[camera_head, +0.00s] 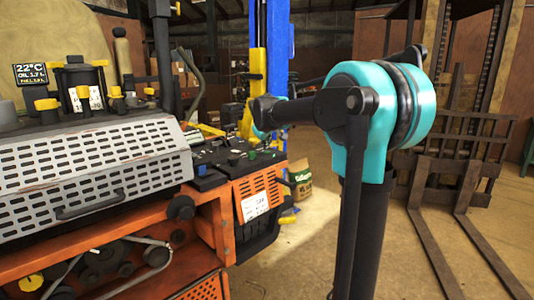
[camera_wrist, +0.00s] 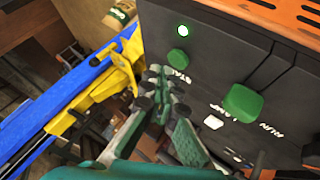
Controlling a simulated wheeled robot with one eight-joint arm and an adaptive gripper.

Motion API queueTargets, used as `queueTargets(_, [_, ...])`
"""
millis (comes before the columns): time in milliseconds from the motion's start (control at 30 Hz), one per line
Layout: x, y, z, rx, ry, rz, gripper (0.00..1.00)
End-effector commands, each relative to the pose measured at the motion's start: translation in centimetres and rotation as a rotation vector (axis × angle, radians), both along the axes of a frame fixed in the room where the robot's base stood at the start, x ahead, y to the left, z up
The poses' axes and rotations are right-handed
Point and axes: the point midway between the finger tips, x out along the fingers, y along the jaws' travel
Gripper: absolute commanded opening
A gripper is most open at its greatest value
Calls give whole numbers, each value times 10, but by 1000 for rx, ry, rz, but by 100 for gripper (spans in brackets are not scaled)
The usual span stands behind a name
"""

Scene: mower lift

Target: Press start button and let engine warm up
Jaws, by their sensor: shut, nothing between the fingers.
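The control panel (camera_head: 215,180) is a dark box on the orange mower, with small knobs and green controls on top. In the wrist view the panel (camera_wrist: 225,65) fills the right side. A round green button (camera_wrist: 178,57) stands beside lettering that looks like "START". A small lamp (camera_wrist: 183,31) near it glows white-green. A larger green knob (camera_wrist: 243,101) sits by the words "RUN" and "LAMP". My gripper (camera_wrist: 165,88) is shut and empty, its tips close to the green button in the picture; contact cannot be told. In the head view my arm hides its fingertips.
A grey perforated cover (camera_head: 90,160) and dark engine parts stand left of the panel. A blue and yellow post (camera_head: 268,60) rises behind it. A forklift (camera_head: 460,170) with low forks stands right.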

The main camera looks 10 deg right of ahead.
Motion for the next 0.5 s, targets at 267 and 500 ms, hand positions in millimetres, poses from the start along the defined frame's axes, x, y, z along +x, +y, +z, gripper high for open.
queueTargets(267, [0,0,16,0,0,0,0])
queueTargets(500, [0,0,38,0,0,0,0])
